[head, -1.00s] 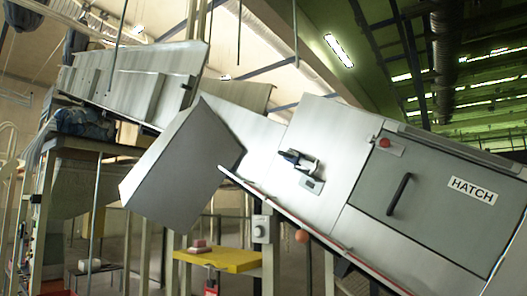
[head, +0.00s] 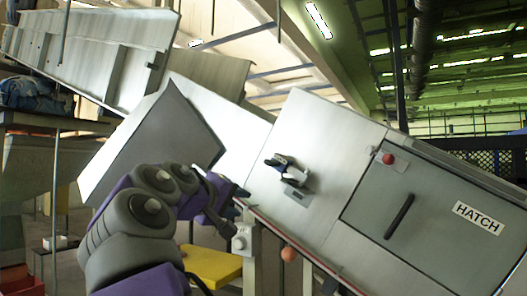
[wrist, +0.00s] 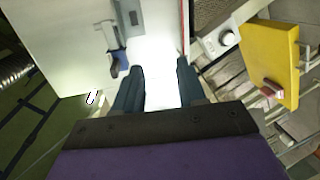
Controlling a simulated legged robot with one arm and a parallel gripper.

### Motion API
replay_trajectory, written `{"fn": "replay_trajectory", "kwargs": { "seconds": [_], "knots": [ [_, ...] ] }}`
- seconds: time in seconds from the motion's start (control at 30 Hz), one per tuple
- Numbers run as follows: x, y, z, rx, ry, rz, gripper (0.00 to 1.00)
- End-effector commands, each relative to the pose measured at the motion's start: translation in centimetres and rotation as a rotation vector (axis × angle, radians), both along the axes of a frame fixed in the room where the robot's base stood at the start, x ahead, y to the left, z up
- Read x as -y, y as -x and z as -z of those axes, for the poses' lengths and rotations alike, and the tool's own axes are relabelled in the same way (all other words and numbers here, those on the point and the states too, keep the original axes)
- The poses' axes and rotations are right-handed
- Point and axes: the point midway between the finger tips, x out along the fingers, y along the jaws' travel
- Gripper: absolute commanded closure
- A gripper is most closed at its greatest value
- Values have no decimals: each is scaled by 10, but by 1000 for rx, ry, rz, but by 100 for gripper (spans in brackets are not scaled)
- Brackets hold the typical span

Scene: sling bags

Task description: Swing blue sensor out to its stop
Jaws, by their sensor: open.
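The blue sensor (head: 283,160) is a small dark blue and white piece on a bracket on the sloped metal panel, left of the hatch. In the wrist view the sensor (wrist: 119,58) shows blue, at the upper left beyond my left finger, with a grey plate beside it. My gripper (head: 238,203) is below and left of the sensor in the head view, apart from it. In the wrist view my gripper (wrist: 160,68) has its two dark fingers spread with nothing between them. How far the sensor has swung is hard to tell.
The hatch door (head: 420,205) has a black handle (head: 399,216) and a red knob (head: 389,159). An orange ball (head: 289,254) is by the panel's lower edge.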

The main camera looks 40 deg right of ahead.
Motion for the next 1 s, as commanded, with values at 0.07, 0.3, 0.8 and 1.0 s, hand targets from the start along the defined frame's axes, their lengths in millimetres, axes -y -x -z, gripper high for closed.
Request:
{"fn": "replay_trajectory", "kwargs": {
  "seconds": [0.07, 0.3, 0.8, 1.0],
  "knots": [
    [-4, -5, -38, 41, 57, 6, 60],
    [-10, -5, -88, 114, 149, 23, 60],
    [52, -32, -92, 120, 155, 24, 60],
    [86, -46, -95, 124, 158, 23, 60]
  ]
}}
